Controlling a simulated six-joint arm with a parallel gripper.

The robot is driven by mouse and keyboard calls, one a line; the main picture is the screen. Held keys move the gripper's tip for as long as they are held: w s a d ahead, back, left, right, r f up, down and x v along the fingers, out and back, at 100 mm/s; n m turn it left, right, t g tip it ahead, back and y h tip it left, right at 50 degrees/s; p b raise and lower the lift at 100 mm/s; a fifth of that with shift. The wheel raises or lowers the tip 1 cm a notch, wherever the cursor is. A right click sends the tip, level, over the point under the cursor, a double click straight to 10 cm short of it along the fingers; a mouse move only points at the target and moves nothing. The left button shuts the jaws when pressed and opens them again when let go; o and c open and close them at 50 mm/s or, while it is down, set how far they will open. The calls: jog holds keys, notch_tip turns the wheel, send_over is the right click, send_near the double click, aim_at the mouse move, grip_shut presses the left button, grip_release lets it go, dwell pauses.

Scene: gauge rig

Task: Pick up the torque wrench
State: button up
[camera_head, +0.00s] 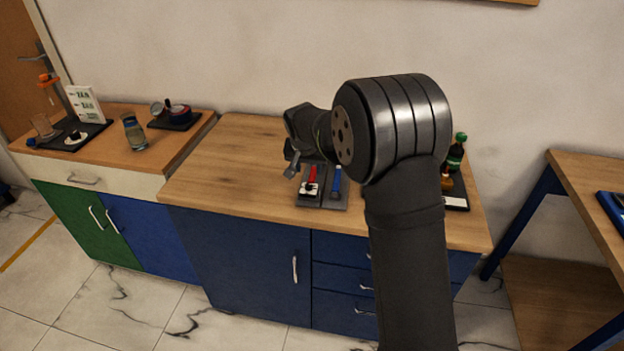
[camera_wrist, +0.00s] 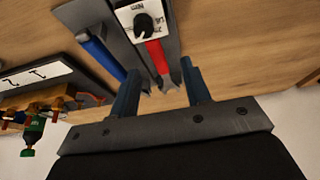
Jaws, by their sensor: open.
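A red-handled tool (camera_head: 312,174) and a blue-handled tool (camera_head: 336,182) lie side by side on a dark tray (camera_head: 334,202) on the wooden counter. I cannot tell for certain which one is the torque wrench. In the wrist view, the red tool (camera_wrist: 155,56) has its metal end between and beyond my fingertips, and the blue tool (camera_wrist: 102,57) lies left of it. My gripper (camera_head: 291,162) is open and empty, just left of the tray; its two fingers also show in the wrist view (camera_wrist: 161,68). My arm hides part of the counter.
A white block with a black knob (camera_head: 310,189) is on the tray by the red tool. Bottles (camera_head: 456,152) stand on another dark tray at the right. A glass (camera_head: 133,131) and a gauge set (camera_head: 178,114) are on the left counter. Bare counter lies left of the tray.

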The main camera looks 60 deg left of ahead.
aim_at(312, 177)
jog(key=x, duration=0.5)
jog(key=shift+w+d, duration=0.1)
jog(key=shift+w, duration=0.1)
grip_shut()
